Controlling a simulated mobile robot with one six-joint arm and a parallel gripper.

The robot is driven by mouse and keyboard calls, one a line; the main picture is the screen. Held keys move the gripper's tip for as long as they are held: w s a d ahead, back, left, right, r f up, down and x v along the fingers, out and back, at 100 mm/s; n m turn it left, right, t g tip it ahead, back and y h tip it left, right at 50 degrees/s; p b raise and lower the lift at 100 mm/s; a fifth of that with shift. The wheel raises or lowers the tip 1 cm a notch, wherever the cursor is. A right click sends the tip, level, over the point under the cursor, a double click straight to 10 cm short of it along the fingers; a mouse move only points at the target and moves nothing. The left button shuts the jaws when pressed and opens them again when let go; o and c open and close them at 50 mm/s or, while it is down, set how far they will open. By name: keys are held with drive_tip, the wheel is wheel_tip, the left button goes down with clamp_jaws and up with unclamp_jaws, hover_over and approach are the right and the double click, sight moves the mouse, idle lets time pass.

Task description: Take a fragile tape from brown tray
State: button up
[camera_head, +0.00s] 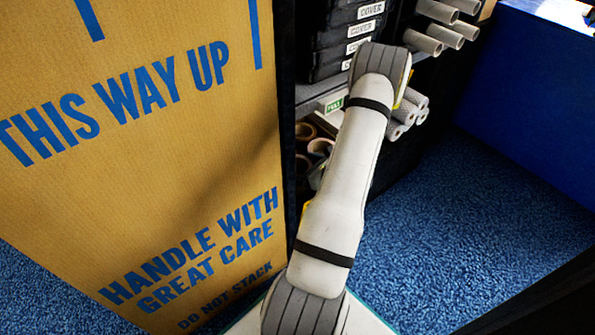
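No fragile tape and no brown tray can be made out in the head view. My arm reaches from the bottom middle up toward a dark shelf unit (305,55). My gripper does not show; the far end of the arm is turned away in front of the shelf. Some brown rolls or tube ends (320,147) sit on a low shelf just left of my arm, partly hidden by it; I cannot tell what they are.
A large cardboard carton (150,130) with blue lettering stands close on the left. Black boxes marked COVER (362,30) are stacked on the shelf. Several grey tubes (423,42) stick out at right. Blue carpet (480,220) is open at right, beside a blue wall or panel (530,90).

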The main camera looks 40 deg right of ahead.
drive_tip(key=shift+s+a+f, duration=0.15)
drive_tip(key=shift+a+f, duration=0.05)
drive_tip(key=shift+f, duration=0.1)
drive_tip(key=c, duration=0.6)
drive_tip(key=shift+c, duration=0.2)
